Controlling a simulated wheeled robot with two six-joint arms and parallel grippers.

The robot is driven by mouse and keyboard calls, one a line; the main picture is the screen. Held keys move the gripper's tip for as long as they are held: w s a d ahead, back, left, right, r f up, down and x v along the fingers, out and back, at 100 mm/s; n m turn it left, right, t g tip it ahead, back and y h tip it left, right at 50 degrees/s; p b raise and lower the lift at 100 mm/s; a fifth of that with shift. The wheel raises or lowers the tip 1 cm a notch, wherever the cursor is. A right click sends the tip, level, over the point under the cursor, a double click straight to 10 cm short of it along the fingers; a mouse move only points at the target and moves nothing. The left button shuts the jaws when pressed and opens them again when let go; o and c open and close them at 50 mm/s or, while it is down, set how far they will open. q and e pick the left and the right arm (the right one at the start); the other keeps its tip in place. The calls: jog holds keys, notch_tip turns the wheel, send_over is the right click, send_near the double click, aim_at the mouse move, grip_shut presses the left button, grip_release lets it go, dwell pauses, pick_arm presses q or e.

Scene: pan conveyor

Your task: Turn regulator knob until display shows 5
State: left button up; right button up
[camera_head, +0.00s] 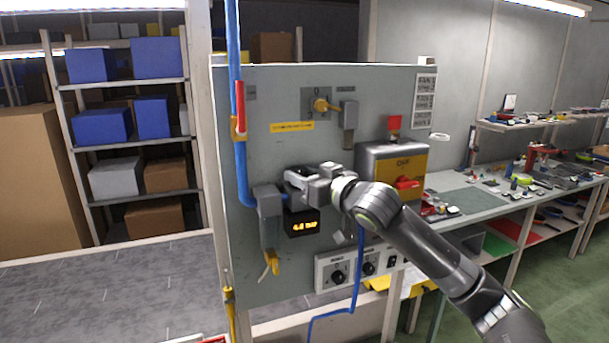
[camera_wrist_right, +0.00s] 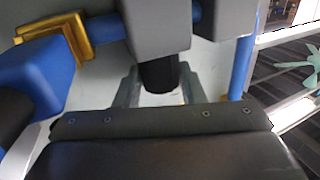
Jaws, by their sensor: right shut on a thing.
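My right gripper (camera_head: 298,184) is at the regulator in the middle of the grey panel (camera_head: 260,90), above the small display. In the right wrist view its two fingers (camera_wrist_right: 157,90) stand on either side of the dark round regulator knob (camera_wrist_right: 159,74), shut on it. The knob sticks out of a grey block (camera_wrist_right: 157,28); in the head view the gripper hides it. The black display (camera_head: 302,224) shows small orange characters, seemingly a number followed by BAR; the digits are too small to read surely. My left gripper is not in view.
A blue pipe (camera_head: 240,165) runs down the panel's left side to a grey unit (camera_head: 268,200). A yellow box with a red switch (camera_head: 408,183) is to the right. Two black knobs (camera_head: 337,276) sit below. A cluttered workbench (camera_head: 480,205) stands at right.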

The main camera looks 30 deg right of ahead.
jog(key=m+h, duration=0.1)
jog(key=h, duration=0.1)
jog(key=m+h, duration=0.1)
jog(key=h, duration=0.1)
jog(key=shift+a+m, duration=0.3)
jog(key=m+h, duration=0.1)
jog(key=h, duration=0.1)
jog(key=m+h, duration=0.1)
jog(key=shift+w+a+f+m+g+h, duration=0.1)
jog(key=shift+a+m+g+h, duration=0.1)
jog(key=shift+m+g+h, duration=0.15)
jog(key=m+g+h, duration=0.1)
jog(key=h, duration=0.1)
jog(key=m+g+h, duration=0.1)
jog(key=h, duration=0.1)
jog(key=shift+w+a+f+m, duration=0.1)
jog(key=shift+m, duration=0.25)
jog(key=shift+m+g+h+b, duration=0.45)
jog(key=shift+m+g+h, duration=0.3)
jog(key=shift+h, duration=0.3)
jog(key=o, duration=1)
jog(key=shift+w, duration=0.1)
